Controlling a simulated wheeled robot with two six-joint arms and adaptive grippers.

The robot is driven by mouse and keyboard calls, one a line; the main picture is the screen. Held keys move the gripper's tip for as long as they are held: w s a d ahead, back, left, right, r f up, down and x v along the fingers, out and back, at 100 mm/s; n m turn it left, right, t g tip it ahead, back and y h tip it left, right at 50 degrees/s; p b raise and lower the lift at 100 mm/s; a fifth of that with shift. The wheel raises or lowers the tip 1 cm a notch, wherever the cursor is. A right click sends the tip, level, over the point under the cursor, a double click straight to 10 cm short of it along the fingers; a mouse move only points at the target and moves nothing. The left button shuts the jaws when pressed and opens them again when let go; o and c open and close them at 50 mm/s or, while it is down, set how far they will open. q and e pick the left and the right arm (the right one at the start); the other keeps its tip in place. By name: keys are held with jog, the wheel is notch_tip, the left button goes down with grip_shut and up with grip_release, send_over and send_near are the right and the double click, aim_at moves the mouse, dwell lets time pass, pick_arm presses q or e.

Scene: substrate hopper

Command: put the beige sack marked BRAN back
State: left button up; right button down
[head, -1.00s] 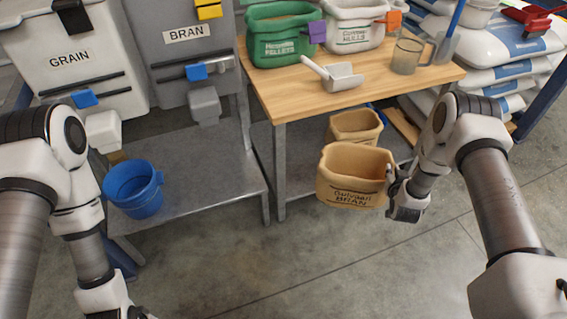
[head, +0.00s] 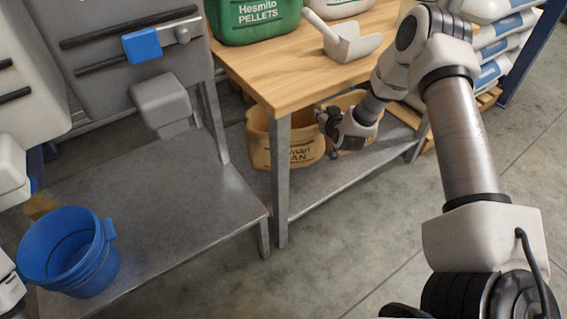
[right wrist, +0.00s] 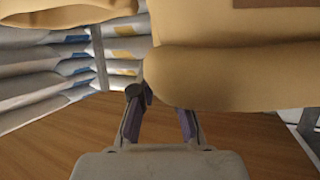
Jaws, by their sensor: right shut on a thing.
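The beige sack marked BRAN (head: 262,148) is under the wooden table, at the lower shelf, behind the front table leg, which hides part of its lettering. It looks upright; I cannot tell whether its base touches the shelf. My right gripper (head: 331,128) is shut on its right side. In the right wrist view, the sack (right wrist: 235,75) fills the upper right, and the gripper fingertips (right wrist: 146,93) meet its lower left edge. A second beige sack (head: 349,99) stands behind my right gripper, partly hidden by it. My left gripper is out of view.
The lower metal shelf (head: 345,172) extends right of the sack. A blue bucket (head: 70,258) stands on a grey bench (head: 170,190) at left. Stacked white bags (head: 508,45) stand at right.

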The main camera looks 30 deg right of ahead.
notch_tip(320, 180, down, 9)
jog(key=b, duration=0.4)
jog(key=shift+s+b, duration=0.1)
jog(key=shift+b, duration=0.2)
jog(key=shift+r, duration=0.15)
jog(key=c, duration=1.2)
grip_release()
